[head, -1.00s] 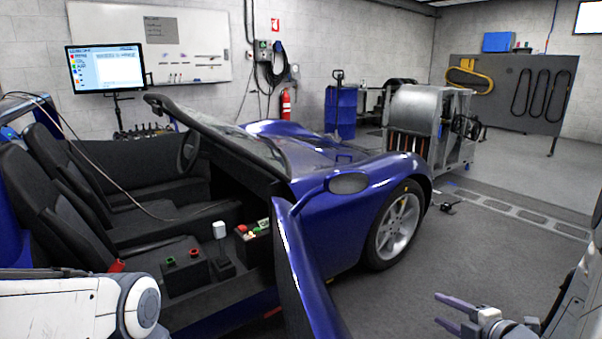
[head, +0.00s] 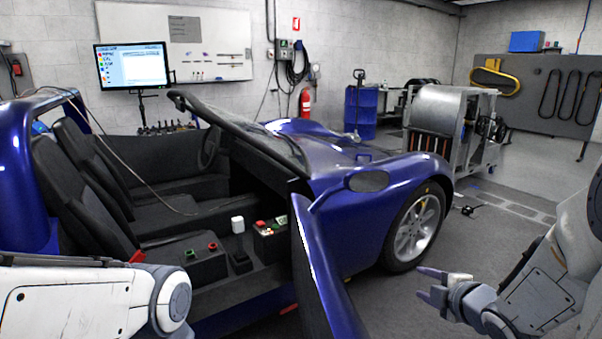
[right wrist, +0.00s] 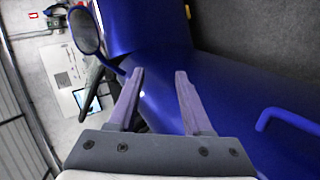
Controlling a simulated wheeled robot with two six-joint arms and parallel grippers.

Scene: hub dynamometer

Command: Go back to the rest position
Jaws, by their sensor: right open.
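My right gripper (head: 432,285) is at the lower right of the head view, in front of the blue car's (head: 355,215) front wheel and right of its open door (head: 318,275). In the right wrist view its two fingers (right wrist: 160,82) are apart with nothing between them, and blue bodywork shows behind them. My left arm (head: 95,305) comes in at the lower left, beside the car's seats. The left gripper itself is out of the picture.
The open door stands between my two arms. A mirror (head: 367,181) sticks out above it. A silver dynamometer (head: 440,120) stands past the car's front. A monitor (head: 133,67) stands at the back wall.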

